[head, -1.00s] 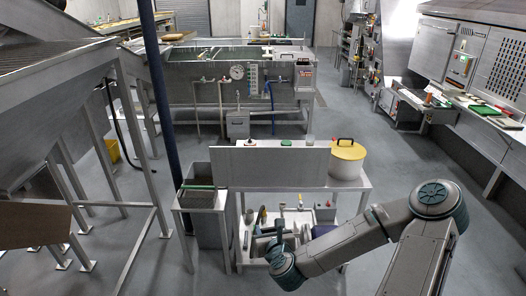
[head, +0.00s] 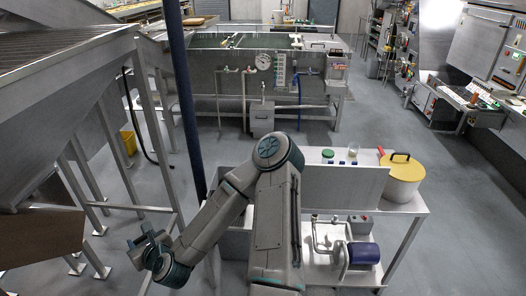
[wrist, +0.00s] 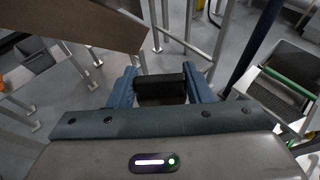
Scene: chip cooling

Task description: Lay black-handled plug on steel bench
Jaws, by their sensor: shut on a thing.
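My gripper (wrist: 160,88) is shut on a dark, blocky piece between its blue fingers in the wrist view. That piece looks like the handle of the black-handled plug (wrist: 160,84); the rest of the plug is hidden. In the head view my gripper (head: 146,240) is at lower left, left of the steel bench, over the floor near the hopper frame's legs. The steel bench (head: 408,207) stands right of my arm, with an upright steel panel along it. My arm covers its left part.
A yellow lidded pot (head: 403,182) stands on the bench's right end. Small jars (head: 328,156) show behind the panel. A blue motor (head: 363,255) sits below. A brown board (wrist: 75,22) and hopper legs (head: 88,190) are close to my gripper. A green-barred bin (wrist: 290,82) is at right.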

